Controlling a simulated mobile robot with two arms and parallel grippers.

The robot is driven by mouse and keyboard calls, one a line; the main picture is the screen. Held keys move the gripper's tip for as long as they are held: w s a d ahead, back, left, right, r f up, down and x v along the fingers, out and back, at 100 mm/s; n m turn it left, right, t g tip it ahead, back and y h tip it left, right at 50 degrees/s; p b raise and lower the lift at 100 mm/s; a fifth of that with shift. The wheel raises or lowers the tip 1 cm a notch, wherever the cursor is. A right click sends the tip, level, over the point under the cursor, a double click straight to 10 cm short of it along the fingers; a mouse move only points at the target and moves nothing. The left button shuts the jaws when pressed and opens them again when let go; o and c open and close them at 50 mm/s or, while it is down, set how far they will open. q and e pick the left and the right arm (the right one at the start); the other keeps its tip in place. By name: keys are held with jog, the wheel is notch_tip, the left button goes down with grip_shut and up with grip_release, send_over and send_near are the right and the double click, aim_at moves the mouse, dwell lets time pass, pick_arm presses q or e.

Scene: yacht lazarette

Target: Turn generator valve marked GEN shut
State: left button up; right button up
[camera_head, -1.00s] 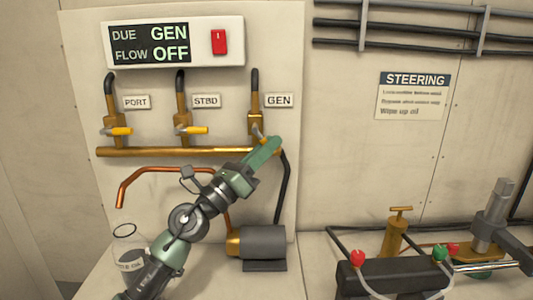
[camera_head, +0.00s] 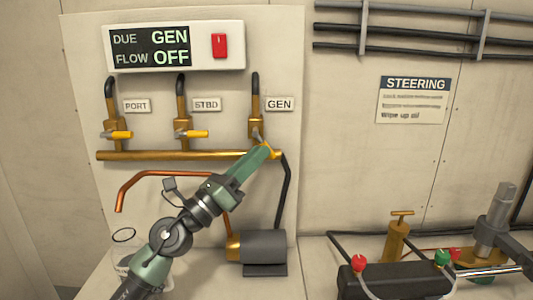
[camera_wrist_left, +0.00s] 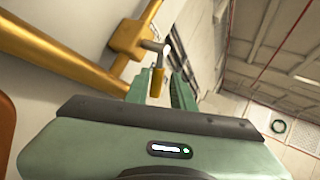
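The GEN valve (camera_head: 255,129) is the rightmost of three brass valves on the wall panel, beside its GEN label (camera_head: 280,104). Its yellow handle (camera_head: 275,154) slants down to the right, partly hidden by my left gripper (camera_head: 262,152). In the left wrist view the handle (camera_wrist_left: 157,80) shows between the fingers of my left gripper (camera_wrist_left: 160,92). The fingers are apart, with a gap visible on the handle's right side. Contact cannot be told. The display (camera_head: 150,46) reads DUE GEN, FLOW OFF. My right gripper is not in view.
The PORT valve (camera_head: 115,130) and STBD valve (camera_head: 184,128) have handles pointing right. A brass manifold pipe (camera_head: 170,155) runs below them. A copper pipe (camera_head: 150,175), a grey pump (camera_head: 264,246) and a glass jar (camera_head: 122,252) are lower down. Steering gear (camera_head: 400,275) stands right.

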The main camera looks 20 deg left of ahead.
pick_arm(q)
jog(key=s+a+b, duration=0.1)
jog(key=s+a, duration=0.4)
jog(key=s, duration=0.3)
jog(key=shift+a, duration=0.15)
